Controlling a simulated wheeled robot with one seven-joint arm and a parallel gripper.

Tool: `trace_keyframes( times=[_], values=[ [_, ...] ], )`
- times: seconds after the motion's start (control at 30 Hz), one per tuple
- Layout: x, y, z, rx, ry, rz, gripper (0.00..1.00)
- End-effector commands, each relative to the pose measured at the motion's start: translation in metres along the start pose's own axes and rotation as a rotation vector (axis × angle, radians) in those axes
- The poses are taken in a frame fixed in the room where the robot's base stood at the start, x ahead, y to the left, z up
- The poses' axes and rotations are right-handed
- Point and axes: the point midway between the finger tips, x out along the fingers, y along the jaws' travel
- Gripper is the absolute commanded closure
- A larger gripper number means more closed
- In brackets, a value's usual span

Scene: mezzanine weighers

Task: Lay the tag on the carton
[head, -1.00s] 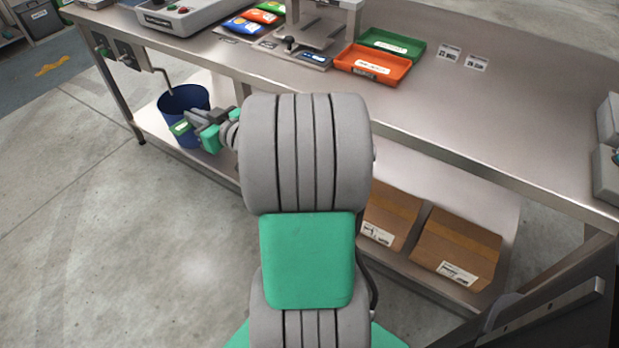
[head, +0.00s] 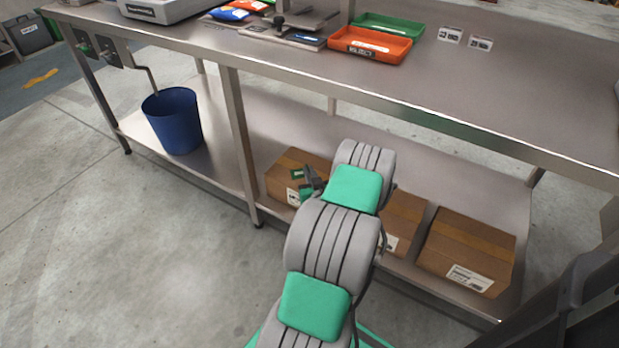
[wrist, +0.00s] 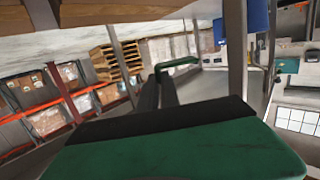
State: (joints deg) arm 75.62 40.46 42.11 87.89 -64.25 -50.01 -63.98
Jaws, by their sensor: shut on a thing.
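Three brown cartons stand on the lower shelf: a left carton (head: 280,180), a middle carton (head: 404,215) and a right carton (head: 470,240). Each has a white label on its front. My gripper (head: 308,178) is at the left carton, in front of its near upper part. It is shut on a small green tag (head: 297,174), which overlaps the left carton in the head view. In the wrist view the tag (wrist: 178,64) shows edge-on as a green outline at the fingertips. Whether the tag touches the carton cannot be told.
The steel bench (head: 400,85) overhangs the lower shelf, with a leg (head: 240,150) left of the left carton. A blue bin (head: 172,122) stands on the shelf further left. Orange (head: 370,43) and green (head: 388,24) trays sit on the bench top. Bare shelf lies behind the cartons.

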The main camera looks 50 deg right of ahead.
Motion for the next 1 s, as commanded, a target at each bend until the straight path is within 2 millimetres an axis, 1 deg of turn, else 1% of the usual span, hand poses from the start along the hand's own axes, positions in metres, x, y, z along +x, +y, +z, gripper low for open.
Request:
trace_keyframes(
  times=[0.03,0.13,0.2,0.3,0.37,0.53,0.63,0.7,0.83,1.0],
  values=[
    [0.016,0.002,0.009,-0.003,0.001,-0.004,1.00],
    [0.045,0.010,0.018,-0.003,0.001,-0.004,1.00],
    [0.061,0.015,0.036,0.000,-0.002,-0.003,1.00],
    [0.080,0.019,0.052,0.001,-0.001,-0.003,1.00],
    [0.088,0.022,0.058,0.000,0.000,-0.002,1.00],
    [0.102,0.025,0.070,0.000,-0.001,-0.002,1.00],
    [0.103,0.025,0.092,0.003,-0.004,-0.001,1.00],
    [0.105,0.026,0.098,0.002,-0.001,-0.001,1.00],
    [0.104,0.026,0.095,0.001,0.000,-0.001,1.00],
    [0.105,0.026,0.098,0.001,-0.001,-0.001,1.00]
  ],
)
